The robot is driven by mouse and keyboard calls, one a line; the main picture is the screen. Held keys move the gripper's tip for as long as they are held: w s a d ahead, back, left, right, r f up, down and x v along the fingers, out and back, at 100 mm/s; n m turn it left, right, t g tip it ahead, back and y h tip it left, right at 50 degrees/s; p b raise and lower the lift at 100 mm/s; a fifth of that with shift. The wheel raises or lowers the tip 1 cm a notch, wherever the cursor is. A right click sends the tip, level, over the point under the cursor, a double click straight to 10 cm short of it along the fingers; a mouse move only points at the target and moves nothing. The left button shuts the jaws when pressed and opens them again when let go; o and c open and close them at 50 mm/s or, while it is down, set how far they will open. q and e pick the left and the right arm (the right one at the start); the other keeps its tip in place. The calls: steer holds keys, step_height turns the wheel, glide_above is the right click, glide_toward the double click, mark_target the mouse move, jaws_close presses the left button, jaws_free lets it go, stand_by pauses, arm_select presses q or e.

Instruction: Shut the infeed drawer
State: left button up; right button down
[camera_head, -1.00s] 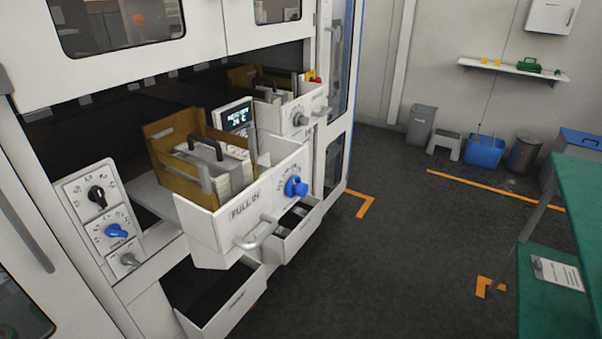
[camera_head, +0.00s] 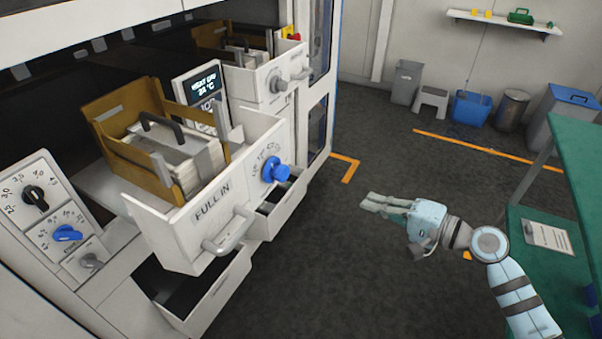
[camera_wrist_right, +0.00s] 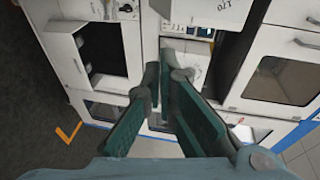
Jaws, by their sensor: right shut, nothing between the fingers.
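The white drawer marked "FULL IN" (camera_head: 180,230) stands pulled out of the machine in the head view. My left gripper is not in view.
A lower white drawer (camera_head: 210,297) is open below, and a smaller one (camera_head: 279,206) stands open beside it. A similar drawer with a grey knob (camera_head: 262,83) is farther back. A green table (camera_head: 580,180) stands at the right. Dark floor between is clear.

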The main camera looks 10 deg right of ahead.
mark_target(286, 168)
steer(key=s+a+r+n+g+y, duration=0.25)
steer(key=a+r, duration=0.25)
steer(key=r, duration=0.3)
steer(key=shift+m+t+y, duration=0.35)
steer(key=shift+m+y, duration=0.1)
steer(key=p+x, duration=0.3)
steer(key=x, duration=0.9)
steer(key=shift+s+a, duration=0.1)
steer(key=shift+a, duration=0.1)
steer(key=shift+w+a, duration=0.25)
steer(key=shift+a, duration=0.05)
steer(key=shift+f, duration=0.1)
